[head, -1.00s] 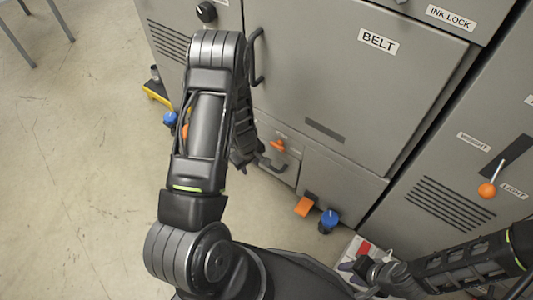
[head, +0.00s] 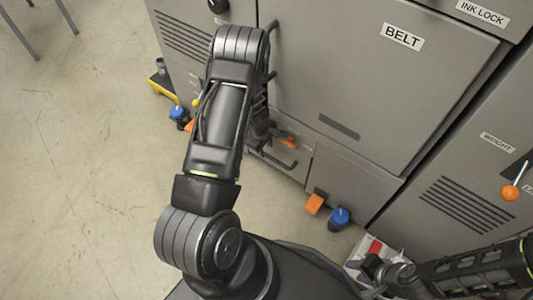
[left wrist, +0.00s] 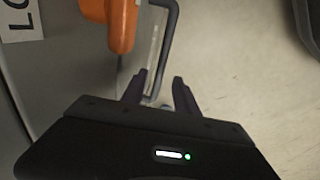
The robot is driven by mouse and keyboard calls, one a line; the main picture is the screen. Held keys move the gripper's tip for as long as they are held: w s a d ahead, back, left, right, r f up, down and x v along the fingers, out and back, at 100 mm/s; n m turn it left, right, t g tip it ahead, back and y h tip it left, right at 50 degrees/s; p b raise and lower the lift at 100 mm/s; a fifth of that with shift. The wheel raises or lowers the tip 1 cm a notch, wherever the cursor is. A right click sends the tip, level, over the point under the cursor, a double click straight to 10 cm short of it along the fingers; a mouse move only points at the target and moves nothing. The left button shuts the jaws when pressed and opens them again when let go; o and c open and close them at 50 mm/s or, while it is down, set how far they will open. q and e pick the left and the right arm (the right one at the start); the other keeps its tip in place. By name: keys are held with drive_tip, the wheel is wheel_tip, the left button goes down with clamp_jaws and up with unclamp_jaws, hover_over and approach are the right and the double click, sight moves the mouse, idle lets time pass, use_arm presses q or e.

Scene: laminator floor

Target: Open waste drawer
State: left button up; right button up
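The drawer (head: 292,168) is a low grey front at the cabinet's bottom, with a dark bar handle (head: 280,160). An orange latch or knob (head: 289,143) sits just above it. My left gripper (head: 264,135) is beside the handle, partly hidden by my own arm. In the left wrist view its fingers (left wrist: 160,78) are apart, and the handle bar (left wrist: 168,40) runs down to the gap between them. Contact cannot be told. The orange knob (left wrist: 121,25) is left of the bar. My right gripper (head: 378,272) is low at the right, away from the drawer; its fingers are unclear.
The large BELT panel (head: 390,80) rises above the drawer. An orange pedal (head: 314,204) and blue-topped item (head: 338,217) stand to its right. A box with red and white contents (head: 372,250) is near my right arm. Open floor (head: 70,180) lies to the left.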

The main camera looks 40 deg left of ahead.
sight(267, 154)
use_arm(q)
drive_tip(key=f, duration=0.2)
drive_tip(key=w+f+b, duration=0.1)
drive_tip(key=f, duration=0.1)
drive_tip(key=shift+f, duration=0.35)
drive_tip(key=shift+c, duration=0.3)
clamp_jaws()
drive_tip(key=shift+r, duration=0.1)
idle(0.7)
